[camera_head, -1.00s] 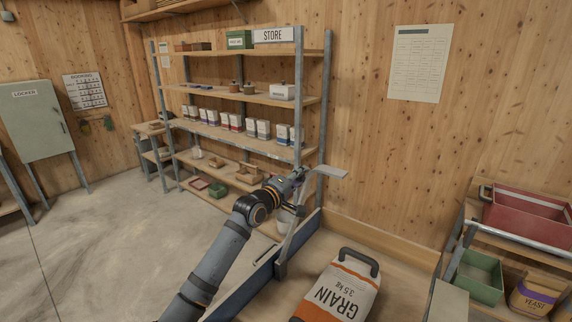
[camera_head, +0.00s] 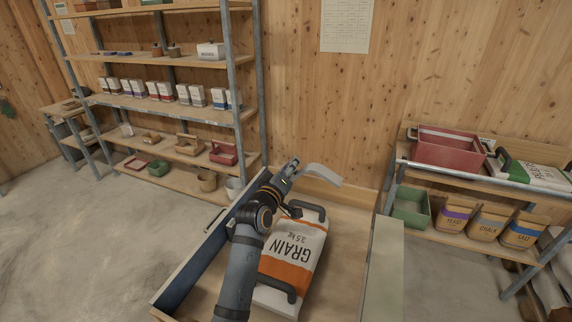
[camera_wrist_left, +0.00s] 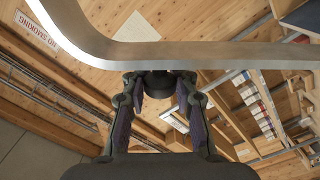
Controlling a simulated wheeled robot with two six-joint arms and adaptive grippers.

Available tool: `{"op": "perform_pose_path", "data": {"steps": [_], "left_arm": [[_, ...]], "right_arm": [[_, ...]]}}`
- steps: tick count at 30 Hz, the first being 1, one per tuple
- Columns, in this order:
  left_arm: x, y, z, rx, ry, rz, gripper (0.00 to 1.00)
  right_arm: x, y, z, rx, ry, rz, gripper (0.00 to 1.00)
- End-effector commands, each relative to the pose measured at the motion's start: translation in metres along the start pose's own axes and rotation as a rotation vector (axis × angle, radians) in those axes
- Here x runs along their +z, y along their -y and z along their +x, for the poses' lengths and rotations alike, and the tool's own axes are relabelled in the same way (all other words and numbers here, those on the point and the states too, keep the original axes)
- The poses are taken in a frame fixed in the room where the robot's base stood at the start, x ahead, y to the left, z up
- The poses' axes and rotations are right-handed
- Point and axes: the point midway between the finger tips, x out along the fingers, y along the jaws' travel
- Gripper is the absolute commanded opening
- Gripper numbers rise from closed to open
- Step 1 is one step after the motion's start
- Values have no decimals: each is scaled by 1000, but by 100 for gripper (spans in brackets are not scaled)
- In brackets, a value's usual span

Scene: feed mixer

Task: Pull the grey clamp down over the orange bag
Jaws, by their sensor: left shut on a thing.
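The grey clamp (camera_head: 322,175) is a light grey curved flat bar, raised above the far end of the orange bag and clear of it. The orange bag (camera_head: 288,272), white and orange and marked GRAIN, lies flat with dark handles at both ends. My left gripper (camera_head: 289,173) is at the clamp's left end, shut on it. In the left wrist view my left gripper (camera_wrist_left: 157,88) closes around a dark part just under the clamp's bright bar (camera_wrist_left: 190,55). My left arm hides the bag's left edge and the clamp's lower part. My right gripper is out of view.
The bag lies in a wooden bed with a blue side board (camera_head: 205,255) on the left. A shelf at right holds a red crate (camera_head: 447,150), a green bin (camera_head: 410,207) and several small bags. A tall store shelf (camera_head: 160,115) stands behind left.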

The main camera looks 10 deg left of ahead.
Motion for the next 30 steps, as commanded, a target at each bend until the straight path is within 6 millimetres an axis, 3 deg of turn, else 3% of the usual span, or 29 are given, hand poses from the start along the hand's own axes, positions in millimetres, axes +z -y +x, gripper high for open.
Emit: {"op": "perform_pose_path", "data": {"steps": [7,8,13,23,30], "left_arm": [[0,1,0,-2,2,1,0],[0,1,0,-2,2,1,28],[0,1,0,-2,1,0,50],[0,1,-4,-1,1,-1,50],[0,2,-46,-2,1,-2,50]], "right_arm": [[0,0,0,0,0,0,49],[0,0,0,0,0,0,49],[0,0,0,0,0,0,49],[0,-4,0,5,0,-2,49],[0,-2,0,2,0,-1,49]]}}
